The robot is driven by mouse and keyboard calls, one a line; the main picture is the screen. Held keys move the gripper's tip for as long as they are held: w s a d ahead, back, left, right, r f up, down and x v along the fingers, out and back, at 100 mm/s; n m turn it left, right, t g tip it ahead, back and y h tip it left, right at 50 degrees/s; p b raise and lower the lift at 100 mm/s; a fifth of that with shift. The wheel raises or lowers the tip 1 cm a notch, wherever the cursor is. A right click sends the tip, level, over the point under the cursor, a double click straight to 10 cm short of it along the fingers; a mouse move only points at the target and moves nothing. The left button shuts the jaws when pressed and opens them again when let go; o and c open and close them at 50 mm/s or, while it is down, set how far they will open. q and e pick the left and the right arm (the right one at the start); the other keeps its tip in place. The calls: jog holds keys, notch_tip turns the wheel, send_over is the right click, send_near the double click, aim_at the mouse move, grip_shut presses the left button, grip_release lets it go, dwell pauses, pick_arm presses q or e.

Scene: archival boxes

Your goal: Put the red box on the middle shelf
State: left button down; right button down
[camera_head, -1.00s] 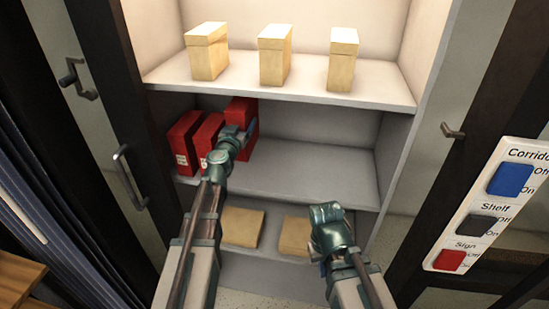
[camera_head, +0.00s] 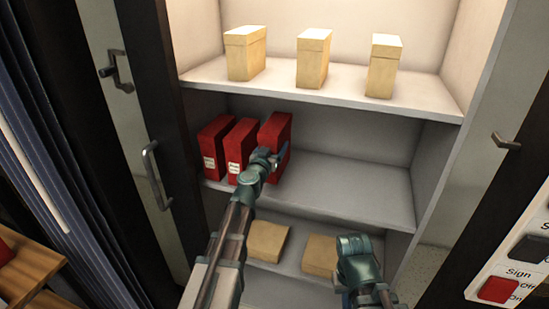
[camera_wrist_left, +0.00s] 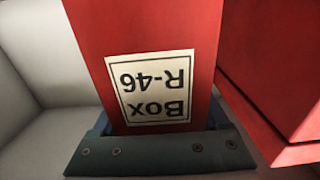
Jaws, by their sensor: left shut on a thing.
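A red box (camera_head: 276,130) stands upright at the right end of a row of red boxes on the middle shelf (camera_head: 345,190). It looks on or just above the shelf; its base is partly hidden by my gripper. My left gripper (camera_head: 273,160) is shut on its lower front. In the left wrist view, the held box (camera_wrist_left: 150,35) carries a label reading "Box R-46", upside down, just above the gripper (camera_wrist_left: 160,145). Two red boxes (camera_head: 213,148) (camera_head: 238,148) stand to its left in the head view. My right gripper (camera_head: 357,262) is low in front of the shelves, its fingers unclear.
Several tan boxes (camera_head: 312,60) stand on the upper shelf (camera_head: 330,97). Tan boxes (camera_head: 267,240) lie on the lowest shelf. The middle shelf is clear to the right of the held box. A switch panel (camera_head: 510,275) is at the lower right, and a wooden shelf (camera_head: 30,268) is at lower left.

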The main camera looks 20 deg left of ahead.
pick_arm(q)
notch_tip(320, 180, down, 4)
jog(key=b, duration=0.3)
jog(key=shift+r, duration=0.25)
grip_release()
